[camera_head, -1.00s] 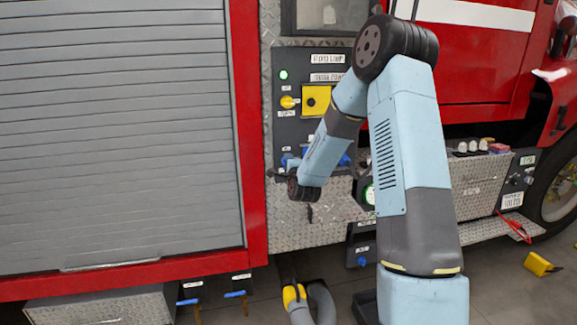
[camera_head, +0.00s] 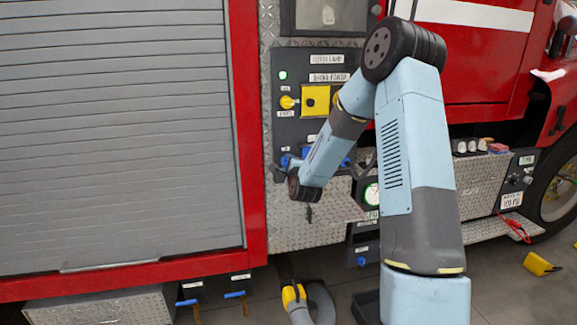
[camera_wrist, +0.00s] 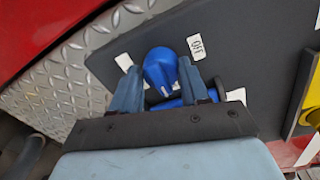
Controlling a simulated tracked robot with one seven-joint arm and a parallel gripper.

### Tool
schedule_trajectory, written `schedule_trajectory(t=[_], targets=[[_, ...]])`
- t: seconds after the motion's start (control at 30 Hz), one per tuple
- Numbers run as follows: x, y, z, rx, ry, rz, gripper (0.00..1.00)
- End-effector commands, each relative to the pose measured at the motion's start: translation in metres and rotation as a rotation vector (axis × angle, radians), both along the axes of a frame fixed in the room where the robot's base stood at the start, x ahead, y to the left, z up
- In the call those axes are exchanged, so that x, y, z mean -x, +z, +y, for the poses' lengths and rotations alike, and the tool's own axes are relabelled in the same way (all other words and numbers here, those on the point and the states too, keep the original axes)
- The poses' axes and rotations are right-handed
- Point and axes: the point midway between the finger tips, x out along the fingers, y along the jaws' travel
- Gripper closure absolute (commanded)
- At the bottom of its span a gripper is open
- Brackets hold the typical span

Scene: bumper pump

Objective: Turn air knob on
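A round blue knob (camera_wrist: 160,70) with a small white mark sits on a dark panel in the wrist view, beside a label reading OFF (camera_wrist: 196,47). My gripper (camera_wrist: 158,64) has one finger on each side of the knob. The fingers look slightly apart from it, though contact is hard to judge. Another blue part lies below the knob, partly hidden by my gripper. In the head view, blue parts (camera_head: 286,160) show on the dark control panel (camera_head: 283,130) beside my wrist. My gripper's fingers are hidden there.
A yellow knob (camera_head: 288,102) and a yellow square plate (camera_head: 315,101) are above my wrist on the panel. A round gauge (camera_head: 372,193) is to the right. A grey shutter (camera_head: 120,130) fills the left. A hose with a yellow end (camera_head: 292,296) lies on the floor.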

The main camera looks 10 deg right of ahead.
Motion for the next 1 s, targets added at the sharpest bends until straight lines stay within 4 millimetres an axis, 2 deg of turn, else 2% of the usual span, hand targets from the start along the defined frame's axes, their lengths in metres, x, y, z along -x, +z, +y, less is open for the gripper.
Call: schedule_trajectory(t=[0.03, 0.23, 0.57, 0.77, 1.0], targets=[[0.001, -0.005, -0.002, -0.001, -0.003, 0.01, 0.52], [0.001, -0.002, -0.001, 0.0, -0.001, 0.004, 0.33], [0.004, 0.0, 0.001, 0.001, 0.001, 0.001, 0.33], [0.029, 0.002, 0.001, 0.002, 0.002, -0.001, 0.33], [0.077, 0.004, 0.001, 0.002, 0.001, 0.001, 0.33]])
